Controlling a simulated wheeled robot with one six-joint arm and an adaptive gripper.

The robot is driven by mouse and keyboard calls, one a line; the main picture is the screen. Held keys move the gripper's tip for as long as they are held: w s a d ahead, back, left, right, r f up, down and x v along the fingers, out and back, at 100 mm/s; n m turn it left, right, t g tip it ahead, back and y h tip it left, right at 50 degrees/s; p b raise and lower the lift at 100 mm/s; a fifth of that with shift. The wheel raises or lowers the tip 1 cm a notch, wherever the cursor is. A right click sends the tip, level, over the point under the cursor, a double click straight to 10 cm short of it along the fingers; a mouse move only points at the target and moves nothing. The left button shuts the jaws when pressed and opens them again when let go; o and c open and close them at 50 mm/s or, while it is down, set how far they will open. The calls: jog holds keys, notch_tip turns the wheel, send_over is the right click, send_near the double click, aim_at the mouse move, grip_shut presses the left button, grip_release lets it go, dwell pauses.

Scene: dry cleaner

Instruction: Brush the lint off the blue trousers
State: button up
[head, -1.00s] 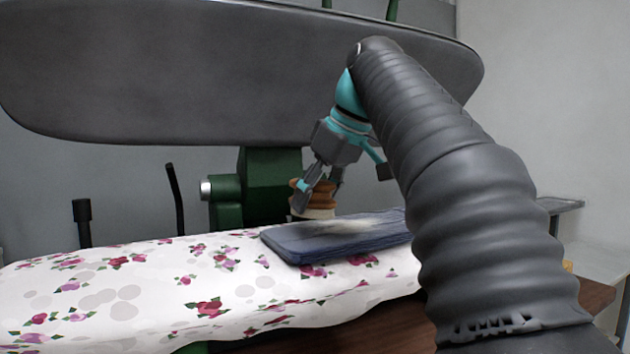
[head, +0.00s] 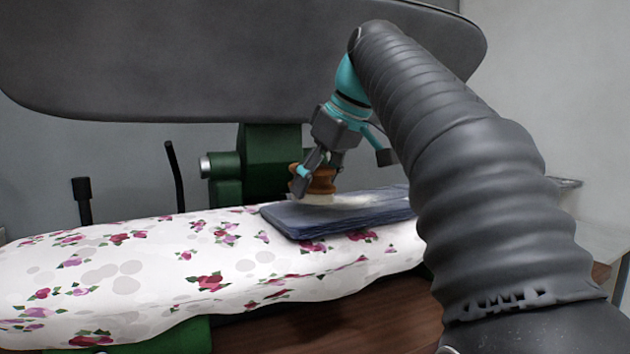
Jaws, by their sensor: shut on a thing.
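The blue trousers (head: 300,221) lie folded flat on the flowered pressing board. A pale, whitish patch of lint (head: 365,199) shows on their upper face. My gripper (head: 318,181) is shut on a brush with a brown wooden handle (head: 322,183) and pale bristles (head: 320,198). The brush is upright, with its bristles at the far part of the trousers, at the left end of the pale patch. They look to be touching the cloth. My arm hides the right end of the trousers.
The flowered board cover (head: 150,275) fills the front left. A large grey press head (head: 230,70) hangs behind, above a green column (head: 270,160). Two dark levers (head: 175,175) stand to the left. A pale table (head: 595,240) is at the right.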

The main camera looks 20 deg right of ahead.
aim_at(317, 207)
jog(key=shift+f+b, duration=0.95)
jog(key=shift+f, duration=0.3)
jog(key=shift+d, duration=0.1)
